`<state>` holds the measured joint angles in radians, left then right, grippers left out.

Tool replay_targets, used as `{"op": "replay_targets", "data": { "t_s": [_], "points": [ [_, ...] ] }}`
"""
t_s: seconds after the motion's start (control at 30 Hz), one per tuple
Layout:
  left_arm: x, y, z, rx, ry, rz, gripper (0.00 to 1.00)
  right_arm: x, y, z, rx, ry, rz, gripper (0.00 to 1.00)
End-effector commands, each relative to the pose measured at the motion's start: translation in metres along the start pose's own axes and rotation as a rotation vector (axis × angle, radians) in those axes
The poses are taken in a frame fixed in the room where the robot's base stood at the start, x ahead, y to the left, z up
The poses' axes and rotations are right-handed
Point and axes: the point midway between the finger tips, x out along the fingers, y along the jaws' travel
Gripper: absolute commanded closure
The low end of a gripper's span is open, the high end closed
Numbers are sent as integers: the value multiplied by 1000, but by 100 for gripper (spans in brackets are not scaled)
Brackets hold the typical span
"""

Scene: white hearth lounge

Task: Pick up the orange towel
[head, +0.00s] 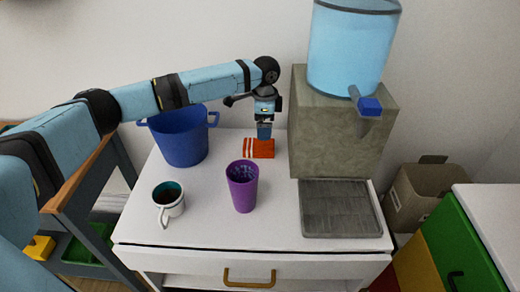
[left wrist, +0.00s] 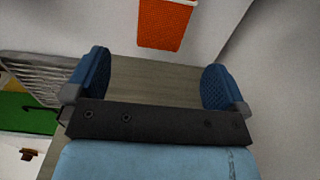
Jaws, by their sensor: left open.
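The orange towel (head: 258,149) is a small folded cloth with white stripes at its left end. It lies on the white cabinet top, between the blue bucket and the stone dispenser. My left gripper (head: 264,132) comes down from above and appears just over the towel's back edge; the exact height gap is hard to tell. In the left wrist view the left gripper (left wrist: 155,82) has its blue fingers wide apart with nothing between them. The towel (left wrist: 162,22) shows there beyond the fingertips, at the top edge, partly cut off. My right gripper is not in view.
A blue bucket (head: 181,138), a purple cup (head: 243,190) and a white mug (head: 169,206) stand left and in front of the towel. The stone dispenser (head: 335,135) with a blue water tank (head: 350,45) stands close at right. A grey drip tray (head: 340,210) lies before it.

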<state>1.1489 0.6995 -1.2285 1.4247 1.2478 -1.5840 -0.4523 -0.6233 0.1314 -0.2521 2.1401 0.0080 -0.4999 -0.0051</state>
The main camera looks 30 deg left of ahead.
Motion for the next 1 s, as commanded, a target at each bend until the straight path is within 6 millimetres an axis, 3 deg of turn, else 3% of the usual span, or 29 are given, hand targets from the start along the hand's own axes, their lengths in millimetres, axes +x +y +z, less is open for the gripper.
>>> {"op": "replay_targets", "data": {
  "t_s": [0.1,0.47,0.73,1.0],
  "points": [
    [24,0,0,0,0,0,0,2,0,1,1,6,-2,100],
    [52,-1,0,0,0,-1,0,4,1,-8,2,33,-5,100],
    [90,-1,1,1,0,-2,0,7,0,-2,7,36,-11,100],
    [94,-1,1,1,1,-2,0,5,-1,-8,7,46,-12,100]
  ]
}}
